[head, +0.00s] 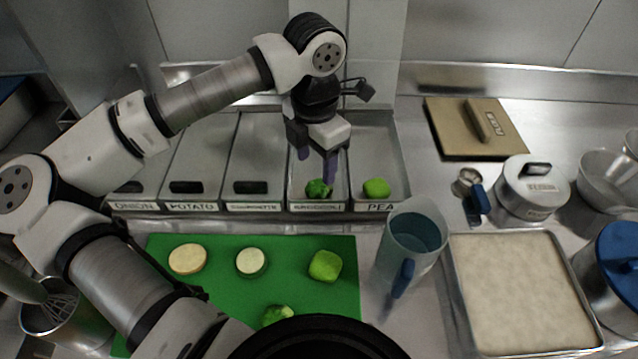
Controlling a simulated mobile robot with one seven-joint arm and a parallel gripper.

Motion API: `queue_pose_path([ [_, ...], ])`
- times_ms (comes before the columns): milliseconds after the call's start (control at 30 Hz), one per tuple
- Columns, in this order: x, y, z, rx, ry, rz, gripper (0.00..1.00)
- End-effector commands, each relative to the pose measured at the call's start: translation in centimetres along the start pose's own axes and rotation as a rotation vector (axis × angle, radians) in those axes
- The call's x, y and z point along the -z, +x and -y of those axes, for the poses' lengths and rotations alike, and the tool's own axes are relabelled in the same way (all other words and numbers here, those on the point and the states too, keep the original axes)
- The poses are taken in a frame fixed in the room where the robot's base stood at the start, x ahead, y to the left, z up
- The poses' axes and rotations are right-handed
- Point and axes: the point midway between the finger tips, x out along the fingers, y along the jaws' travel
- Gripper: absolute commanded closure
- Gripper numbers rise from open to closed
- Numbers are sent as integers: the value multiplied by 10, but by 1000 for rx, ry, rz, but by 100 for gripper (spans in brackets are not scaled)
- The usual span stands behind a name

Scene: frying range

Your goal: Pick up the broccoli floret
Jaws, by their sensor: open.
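A green broccoli floret (318,188) lies in the open bin labelled as broccoli (303,206), near its front edge. My gripper (318,170) points down into this bin, its purple fingertips apart. The right fingertip is close beside the floret; whether it touches cannot be told. Another green piece (278,314), which looks like a broccoli floret, lies at the front of the green cutting board (210,325), partly hidden by my arm.
The PEA bin (380,140) to the right holds a green lump (376,188). Bins to the left have lids. The board also holds two pale slices and a green block (325,266). A blue-handled jug (413,245) and a breading tray (520,290) stand right.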

Motion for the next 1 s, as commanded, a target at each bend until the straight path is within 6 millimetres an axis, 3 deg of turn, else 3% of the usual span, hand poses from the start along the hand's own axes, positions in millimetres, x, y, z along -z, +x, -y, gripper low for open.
queue_pose_path([
  [233, -2, 17, 2, 3, 3, 0, 43],
  [500, -4, 54, 4, 2, 2, 0, 43],
  [767, -4, 60, 4, -1, 1, 0, 43],
  [967, -4, 59, 3, -1, 1, 0, 66],
  [1000, -4, 59, 3, -1, 1, 0, 67],
])
